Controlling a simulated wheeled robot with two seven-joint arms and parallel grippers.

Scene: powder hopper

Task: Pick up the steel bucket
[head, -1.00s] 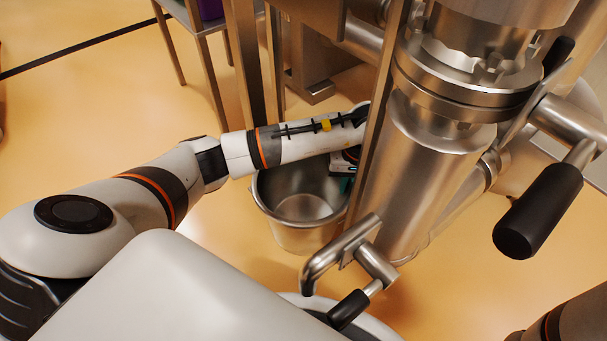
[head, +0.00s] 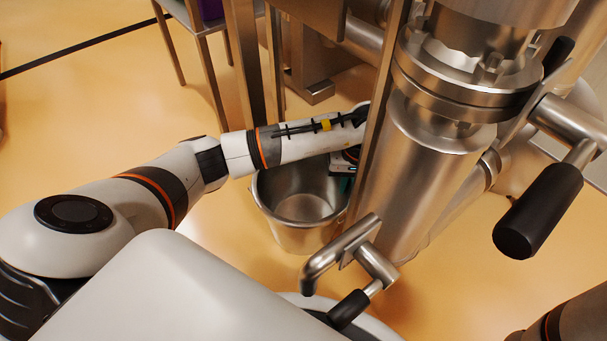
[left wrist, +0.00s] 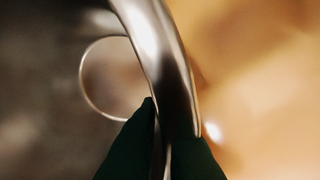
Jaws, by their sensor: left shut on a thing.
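The steel bucket (head: 300,222) stands upright below my left forearm in the head view, left of the steel hopper column. Its rim is partly hidden by my arm. My left gripper (head: 350,163) is at the bucket's far right rim, largely hidden behind the wrist and a steel post. In the left wrist view, the dark fingertips (left wrist: 160,150) of my left gripper are shut on the bucket's curved rim (left wrist: 160,50), one on each side. My right gripper is not in view; only a bit of my right arm shows at the lower right corner.
The steel hopper column (head: 425,170) stands close to the bucket's right. A bent pipe with a black handle (head: 345,308) juts out in front. Another black handle (head: 538,210) sticks out at right. A table (head: 195,20) stands at the back left. The floor at left is open.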

